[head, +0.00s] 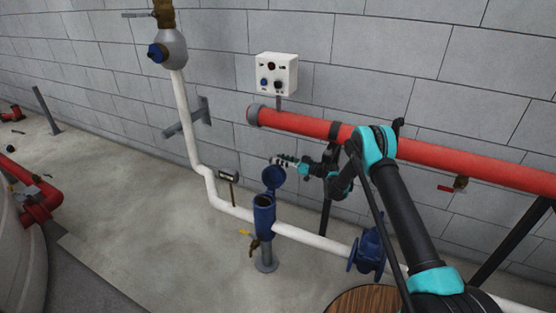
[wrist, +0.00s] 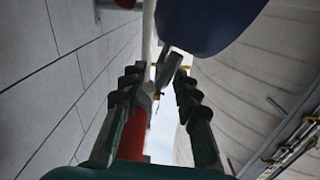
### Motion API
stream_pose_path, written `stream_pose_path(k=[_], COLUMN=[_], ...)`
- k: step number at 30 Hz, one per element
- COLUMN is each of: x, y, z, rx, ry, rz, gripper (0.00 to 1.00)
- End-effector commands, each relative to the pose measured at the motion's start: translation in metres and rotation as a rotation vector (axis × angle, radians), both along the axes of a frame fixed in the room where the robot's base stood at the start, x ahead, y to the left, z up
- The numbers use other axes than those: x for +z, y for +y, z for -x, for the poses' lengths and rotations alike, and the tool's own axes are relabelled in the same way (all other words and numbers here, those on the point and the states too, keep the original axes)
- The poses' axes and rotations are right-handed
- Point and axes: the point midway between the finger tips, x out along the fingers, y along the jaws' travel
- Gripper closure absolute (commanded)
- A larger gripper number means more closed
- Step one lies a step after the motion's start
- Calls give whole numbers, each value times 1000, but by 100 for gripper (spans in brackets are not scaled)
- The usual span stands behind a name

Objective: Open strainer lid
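The blue strainer body (head: 264,222) stands on the white pipe in the head view, with its round top opening showing. Its blue lid (head: 273,178) is raised, tilted up at the back of the opening. My gripper (head: 278,160) is just above and behind the lid, at its upper right. In the wrist view my gripper (wrist: 158,82) has its two ridged fingers apart with nothing held between them. A large blue rounded shape, likely the lid (wrist: 210,22), fills the top right there, beside the fingers. I cannot tell whether a finger touches it.
A red pipe (head: 450,165) runs along the grey block wall behind my arm. A control box (head: 277,74) hangs above it. A yellow-handled valve (head: 252,242) is low on the strainer. A blue flange (head: 370,250) is to the right. Open floor (head: 150,220) lies left.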

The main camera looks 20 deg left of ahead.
Motion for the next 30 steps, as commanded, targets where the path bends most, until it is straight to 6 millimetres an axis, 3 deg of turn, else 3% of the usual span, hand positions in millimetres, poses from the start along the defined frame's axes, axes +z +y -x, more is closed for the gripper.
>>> stream_pose_path(k=[6,14,22,30], x=[0,0,0,0], y=[14,16,15,15], z=[-1,-1,-1,-1], rx=[0,-1,0,0], ry=[0,0,0,0], rz=[0,0,0,0], gripper=[69,69,100,100])
